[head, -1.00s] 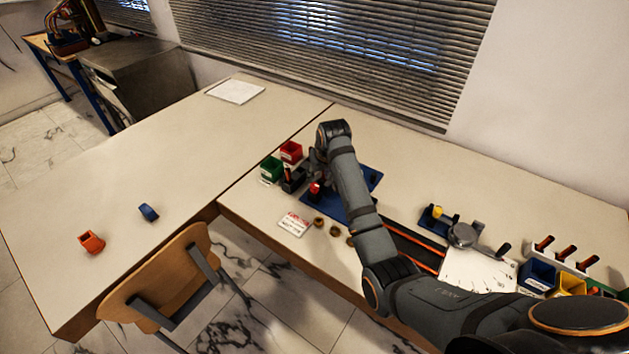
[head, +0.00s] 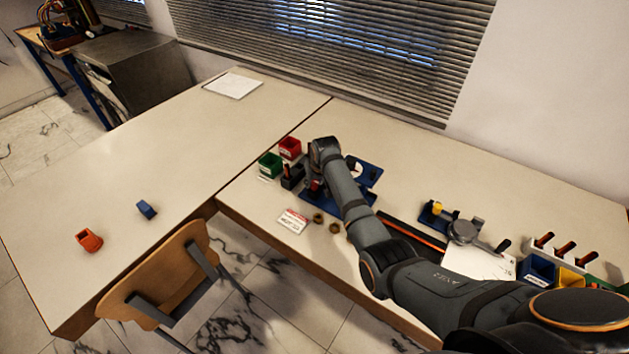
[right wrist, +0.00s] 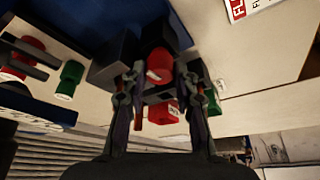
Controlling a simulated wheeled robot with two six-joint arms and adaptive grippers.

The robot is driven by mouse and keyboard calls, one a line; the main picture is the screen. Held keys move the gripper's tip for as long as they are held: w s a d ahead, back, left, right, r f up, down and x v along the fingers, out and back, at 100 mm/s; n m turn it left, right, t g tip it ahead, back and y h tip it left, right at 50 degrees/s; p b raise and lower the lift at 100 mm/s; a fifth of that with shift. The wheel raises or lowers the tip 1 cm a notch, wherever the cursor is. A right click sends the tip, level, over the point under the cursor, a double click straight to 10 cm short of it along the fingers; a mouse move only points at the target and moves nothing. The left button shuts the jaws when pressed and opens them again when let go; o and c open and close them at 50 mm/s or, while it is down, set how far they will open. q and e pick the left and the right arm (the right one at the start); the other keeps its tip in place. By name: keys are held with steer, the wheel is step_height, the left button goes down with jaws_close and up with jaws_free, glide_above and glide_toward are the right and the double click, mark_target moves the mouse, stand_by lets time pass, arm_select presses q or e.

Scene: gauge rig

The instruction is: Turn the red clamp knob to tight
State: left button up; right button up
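The red clamp knob (right wrist: 158,66) shows in the right wrist view between the two fingertips of my right gripper (right wrist: 160,85). The fingers stand on either side of it, spread, with what looks like a narrow gap; contact cannot be made out for sure. In the head view a small part of the red knob (head: 316,184) shows beside my right gripper (head: 318,175), whose wrist and arm hide most of the rig. The blue base plate (head: 366,172) of the rig shows behind the arm. My left gripper is in neither current view.
A green bin (head: 270,164) and a red bin (head: 290,148) stand close left of my right gripper. A red-lettered card (head: 292,221) and brass-coloured rings (head: 335,228) lie in front. A gauge (head: 462,231) and blue bin (head: 537,269) stand at right. The left table is mostly clear.

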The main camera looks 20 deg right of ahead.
jaws_close()
steer(key=shift+a+r+m+p, duration=0.1)
steer(key=shift+r+m+p, duration=0.2)
steer(key=shift+p, duration=0.35)
steer(key=shift+m+h+p, duration=0.3)
steer(key=shift+m+p, duration=0.05)
steer(key=shift+m, duration=0.05)
steer(key=shift+f, duration=0.15)
arm_select(q)
steer(key=shift+w+r, duration=0.35)
steer(key=shift+r, duration=0.2)
steer(key=shift+w+r, duration=0.35)
steer(key=shift+r, duration=0.2)
arm_select(e)
steer(key=shift+f+m, duration=0.1)
steer(key=shift+m, duration=0.2)
steer(key=o, duration=0.5)
jaws_free()
arm_select(q)
steer(key=shift+s, duration=0.15)
arm_select(e)
steer(key=shift+o, duration=0.3)
